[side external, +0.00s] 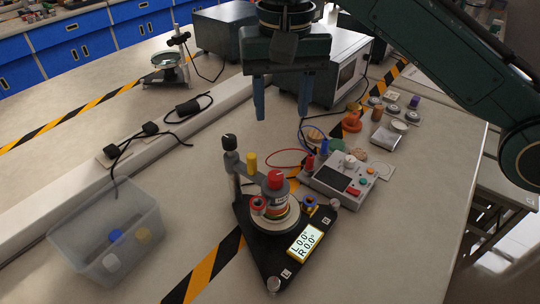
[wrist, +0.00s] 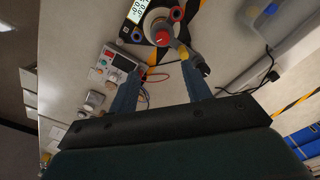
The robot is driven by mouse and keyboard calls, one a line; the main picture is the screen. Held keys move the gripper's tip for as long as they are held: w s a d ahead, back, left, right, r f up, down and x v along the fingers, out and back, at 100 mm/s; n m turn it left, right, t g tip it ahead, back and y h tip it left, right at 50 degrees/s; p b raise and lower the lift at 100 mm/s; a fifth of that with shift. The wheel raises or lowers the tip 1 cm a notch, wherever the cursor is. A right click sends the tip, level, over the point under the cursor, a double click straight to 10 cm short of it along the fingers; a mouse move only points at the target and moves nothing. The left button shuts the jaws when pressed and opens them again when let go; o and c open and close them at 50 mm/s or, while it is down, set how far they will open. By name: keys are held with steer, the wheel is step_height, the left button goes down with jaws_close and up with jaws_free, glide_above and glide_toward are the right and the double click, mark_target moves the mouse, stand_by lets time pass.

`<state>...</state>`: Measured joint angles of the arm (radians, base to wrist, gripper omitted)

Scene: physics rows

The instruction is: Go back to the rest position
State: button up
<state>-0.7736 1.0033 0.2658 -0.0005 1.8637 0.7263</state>
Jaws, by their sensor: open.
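My gripper (side external: 282,98) is open and empty. In the side view it hangs in the air above the bench, behind and above the black triangular device. In the wrist view its two blue fingers (wrist: 160,82) stand wide apart with nothing between them. The black triangular device (side external: 262,252) stands on the bench. It carries a red-topped cylinder (side external: 275,181), a post with a black knob, and a lit display (side external: 306,240). The same device shows at the top of the wrist view (wrist: 158,35). No marked rest position is seen.
A clear bin (side external: 105,240) with several small caps stands at the left. A grey control box (side external: 345,178) with red and blue cables is right of the device. Equipment boxes (side external: 325,65) stand behind the gripper. Bare bench (side external: 400,230) lies at the right.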

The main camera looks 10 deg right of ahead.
steer(key=s+d+r+t, duration=0.1)
steer(key=d+r, duration=0.3)
steer(key=d, duration=0.5)
steer(key=s+d+r+t+y, duration=0.15)
steer(key=d+r, duration=0.25)
steer(key=d, duration=0.5)
steer(key=s+d+r, duration=0.2)
steer(key=d+r, duration=0.2)
steer(key=d, duration=0.5)
steer(key=s+d+f+t, duration=0.2)
steer(key=s+d+f, duration=0.1)
steer(key=s+d, duration=0.7)
steer(key=s+d+f, duration=0.3)
steer(key=s+f, duration=0.2)
steer(key=s, duration=0.1)
steer(key=s+d+f+t+h, duration=0.1)
steer(key=s+d+f, duration=0.2)
steer(key=s+f, duration=0.2)
steer(key=shift+s+m, duration=0.3)
steer(key=shift+s, duration=0.1)
steer(key=shift+r+h, duration=0.1)
steer(key=shift+h, duration=0.15)
